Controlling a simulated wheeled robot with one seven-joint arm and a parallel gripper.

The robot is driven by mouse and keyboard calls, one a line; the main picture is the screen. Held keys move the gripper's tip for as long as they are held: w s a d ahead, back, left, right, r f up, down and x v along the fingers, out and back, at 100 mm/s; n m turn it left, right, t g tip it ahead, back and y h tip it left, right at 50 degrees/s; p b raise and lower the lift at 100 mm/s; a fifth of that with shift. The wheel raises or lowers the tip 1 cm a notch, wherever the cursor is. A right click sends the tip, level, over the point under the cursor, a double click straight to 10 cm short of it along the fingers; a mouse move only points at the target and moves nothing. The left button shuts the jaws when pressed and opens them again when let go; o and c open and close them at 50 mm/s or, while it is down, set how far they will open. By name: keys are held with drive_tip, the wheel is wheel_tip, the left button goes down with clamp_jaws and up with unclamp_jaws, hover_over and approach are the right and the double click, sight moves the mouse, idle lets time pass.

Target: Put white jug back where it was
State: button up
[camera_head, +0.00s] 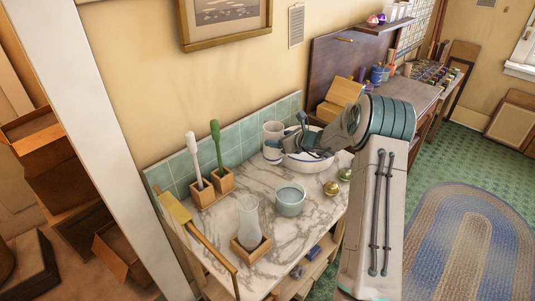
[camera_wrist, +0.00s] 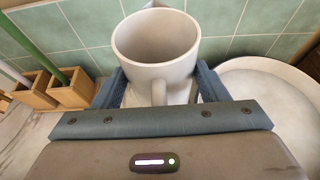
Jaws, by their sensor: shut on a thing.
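The white jug (camera_head: 272,131) stands upright at the back of the marble counter (camera_head: 222,226), near the tiled wall. It also shows in the wrist view (camera_wrist: 155,43), with its open top up and its handle toward me. My gripper (camera_head: 290,139) reaches in from the right in the head view. In the wrist view my gripper (camera_wrist: 160,91) has one finger on each side of the jug and is shut on it. The jug's lower part is partly hidden by the gripper, so I cannot tell whether its base touches the counter.
A white basin (camera_head: 308,162) is just right of the jug. Wooden holders with a white brush (camera_head: 195,157) and a green brush (camera_head: 217,149) stand to the left. A pale blue pot (camera_head: 290,199), a glass vase (camera_head: 249,221) and round ornaments (camera_head: 331,188) stand nearer the front.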

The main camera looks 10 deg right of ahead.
sight(272, 154)
drive_tip(key=a+f, duration=0.1)
drive_tip(key=a, duration=0.1)
drive_tip(key=a+f, duration=0.1)
drive_tip(key=a, duration=0.1)
drive_tip(key=shift+f, duration=0.15)
wheel_tip(272, 154, down, 2)
drive_tip(key=shift+f+p, duration=0.1)
drive_tip(key=shift+p, duration=0.5)
drive_tip(key=shift+f, duration=0.7)
drive_tip(key=shift+f+b, duration=0.15)
drive_tip(key=shift+b, duration=0.15)
drive_tip(key=o, duration=1.3)
drive_tip(key=shift+p, duration=0.6)
